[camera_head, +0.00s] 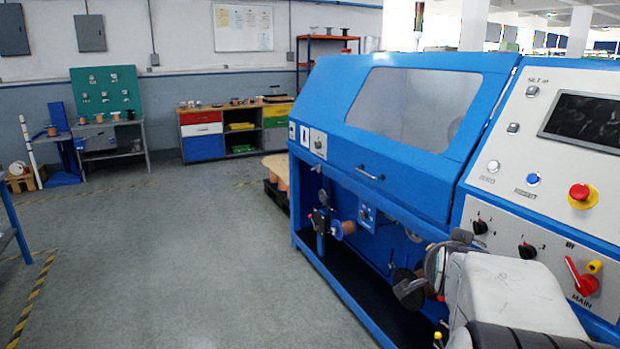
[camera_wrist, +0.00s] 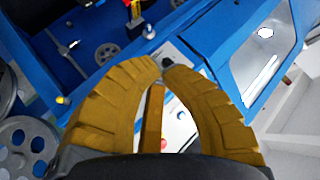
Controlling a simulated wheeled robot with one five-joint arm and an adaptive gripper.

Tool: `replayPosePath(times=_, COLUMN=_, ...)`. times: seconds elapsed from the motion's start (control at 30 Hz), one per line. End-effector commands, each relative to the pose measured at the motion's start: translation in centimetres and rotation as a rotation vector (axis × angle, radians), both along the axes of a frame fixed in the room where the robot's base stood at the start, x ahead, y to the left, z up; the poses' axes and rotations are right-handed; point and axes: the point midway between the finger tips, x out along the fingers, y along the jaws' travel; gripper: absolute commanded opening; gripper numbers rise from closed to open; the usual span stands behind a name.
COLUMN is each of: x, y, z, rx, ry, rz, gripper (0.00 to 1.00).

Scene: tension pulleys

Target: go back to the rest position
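My gripper (camera_wrist: 163,68) shows in the wrist view as two curved, ridged yellow-brown fingers whose tips come together. I see nothing clearly held between them. A small dark knob-like thing shows right at the tips, and I cannot tell whether they touch it. A narrow tan bar (camera_wrist: 153,118) shows between the fingers. In the head view my arm reaches in from the lower right, in front of the blue machine (camera_head: 405,150). The gripper end there is partly hidden by my own wrist.
The machine's control panel (camera_head: 545,140) with a red emergency button (camera_head: 580,192) and a red main switch (camera_head: 582,277) is close to my arm. A spool (camera_head: 343,229) sits on the machine's front. Open grey floor (camera_head: 190,260) lies left. A drawer cabinet (camera_head: 204,146) stands at the back wall.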

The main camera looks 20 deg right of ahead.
Motion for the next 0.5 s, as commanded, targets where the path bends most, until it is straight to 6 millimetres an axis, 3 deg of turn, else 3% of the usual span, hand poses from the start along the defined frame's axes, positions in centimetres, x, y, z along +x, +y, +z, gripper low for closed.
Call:
replayPosePath(times=0.03, x=0.8, y=3.8, z=1.1, rx=0.003, ry=0.07, rz=0.108, gripper=0.0)
replayPosePath(times=0.2, x=-0.1, y=15.0, z=0.8, rx=-0.01, ry=0.328, rz=0.472, gripper=0.0)
replayPosePath(times=0.3, x=-2.2, y=20.5, z=0.5, rx=-0.034, ry=0.467, rz=0.684, gripper=0.0)
replayPosePath(times=0.4, x=-4.9, y=24.6, z=0.4, rx=-0.065, ry=0.586, rz=0.877, gripper=0.0)
replayPosePath(times=0.5, x=-7.6, y=27.5, z=0.2, rx=-0.096, ry=0.683, rz=1.039, gripper=0.0)
